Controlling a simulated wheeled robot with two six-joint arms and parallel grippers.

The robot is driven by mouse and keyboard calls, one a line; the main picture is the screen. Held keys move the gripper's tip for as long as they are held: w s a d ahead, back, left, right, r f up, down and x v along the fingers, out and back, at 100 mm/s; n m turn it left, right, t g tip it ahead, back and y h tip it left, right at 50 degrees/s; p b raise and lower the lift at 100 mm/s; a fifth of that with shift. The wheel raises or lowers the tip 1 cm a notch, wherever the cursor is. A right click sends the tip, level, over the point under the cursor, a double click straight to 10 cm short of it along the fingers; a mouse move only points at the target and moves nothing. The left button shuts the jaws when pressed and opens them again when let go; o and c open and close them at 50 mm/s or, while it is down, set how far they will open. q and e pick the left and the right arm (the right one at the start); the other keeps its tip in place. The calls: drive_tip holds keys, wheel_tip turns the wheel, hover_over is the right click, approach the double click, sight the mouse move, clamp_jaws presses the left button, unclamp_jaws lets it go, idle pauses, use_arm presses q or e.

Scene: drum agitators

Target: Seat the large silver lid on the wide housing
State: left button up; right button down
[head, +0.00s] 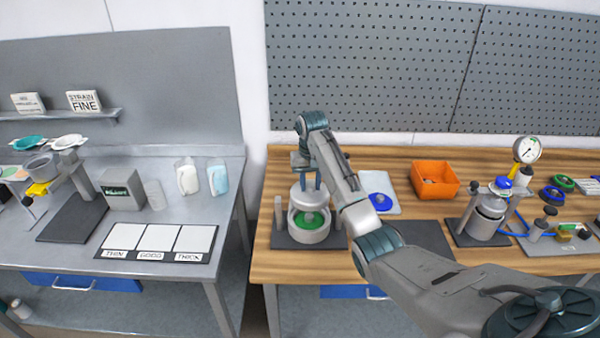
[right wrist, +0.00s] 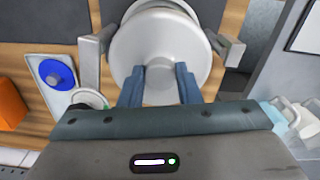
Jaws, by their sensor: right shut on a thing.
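The large silver lid (head: 309,198) hangs level, or nearly so, above the wide housing (head: 309,237) at the left of the wooden bench. A gap between them shows the housing's green inside. My right gripper (head: 309,182) points down and is shut on the lid's central knob. In the right wrist view the lid (right wrist: 160,50) is a broad pale disc, with my right gripper's fingers (right wrist: 159,88) on either side of its knob. The lid hides most of the housing there; a rim shows beyond its far edge. My left gripper is not in view.
Upright posts (head: 278,213) flank the housing on its dark base. A white tray with a blue round part (head: 380,201) and an orange bin (head: 434,179) stand to the right. A gauge assembly (head: 489,215) is farther right. A grey bench (head: 60,255) stands left across a gap.

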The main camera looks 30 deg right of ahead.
sight(310, 193)
drive_tip(key=shift+r, duration=0.1)
drive_tip(key=shift+s+f, duration=0.1)
drive_tip(key=shift+f, duration=0.7)
wheel_tip(310, 193, down, 3)
drive_tip(key=shift+f, duration=1.15)
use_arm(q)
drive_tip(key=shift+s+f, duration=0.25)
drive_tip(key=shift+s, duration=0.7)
use_arm(e)
drive_tip(key=shift+f, duration=0.1)
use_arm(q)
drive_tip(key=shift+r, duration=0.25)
